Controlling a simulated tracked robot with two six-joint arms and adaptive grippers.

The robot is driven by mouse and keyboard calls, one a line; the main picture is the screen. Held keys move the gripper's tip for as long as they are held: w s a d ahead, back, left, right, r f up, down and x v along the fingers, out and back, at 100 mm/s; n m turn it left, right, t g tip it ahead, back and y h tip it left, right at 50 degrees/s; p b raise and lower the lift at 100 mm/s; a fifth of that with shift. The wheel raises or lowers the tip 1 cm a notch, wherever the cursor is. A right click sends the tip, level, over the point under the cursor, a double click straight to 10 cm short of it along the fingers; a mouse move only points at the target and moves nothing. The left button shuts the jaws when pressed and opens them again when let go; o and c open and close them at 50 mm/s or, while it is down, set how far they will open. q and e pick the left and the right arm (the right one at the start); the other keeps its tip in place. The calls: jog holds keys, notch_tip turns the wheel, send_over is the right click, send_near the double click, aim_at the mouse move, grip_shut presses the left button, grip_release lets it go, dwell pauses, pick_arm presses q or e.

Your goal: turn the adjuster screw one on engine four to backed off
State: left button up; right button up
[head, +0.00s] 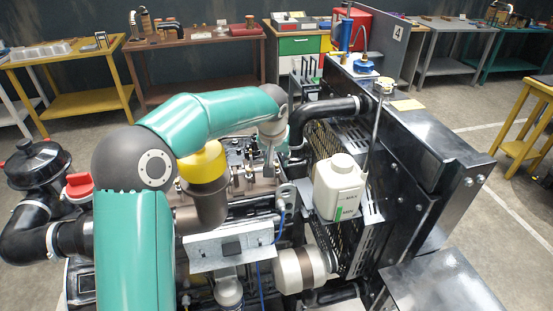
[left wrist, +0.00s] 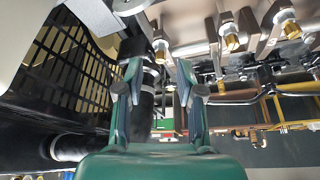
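The engine (head: 225,215) fills the middle of the head view, with a panel marked 4 (head: 398,31) behind it. In the left wrist view, rocker arms carry brass adjuster screws: one at the upper right (left wrist: 288,25), one nearer the middle (left wrist: 230,40) and one at the left end (left wrist: 160,48). I cannot tell which is screw one, or its setting. My left gripper (left wrist: 158,95) is open and empty, its two fingers apart below the left-end screw. In the head view my left gripper (head: 269,155) points down over the engine top, partly hidden. My right gripper is not in view.
A yellow-topped cylinder (head: 203,165) stands close beside my left arm. A white coolant tank (head: 339,188), a black hose (head: 328,108) and a slatted guard (head: 352,150) crowd the right side. A grey bracket (head: 230,243) lies in front. Workbenches (head: 195,37) line the back.

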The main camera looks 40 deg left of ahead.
aim_at(277, 166)
pick_arm(q)
jog(key=shift+x, duration=1.1)
grip_shut()
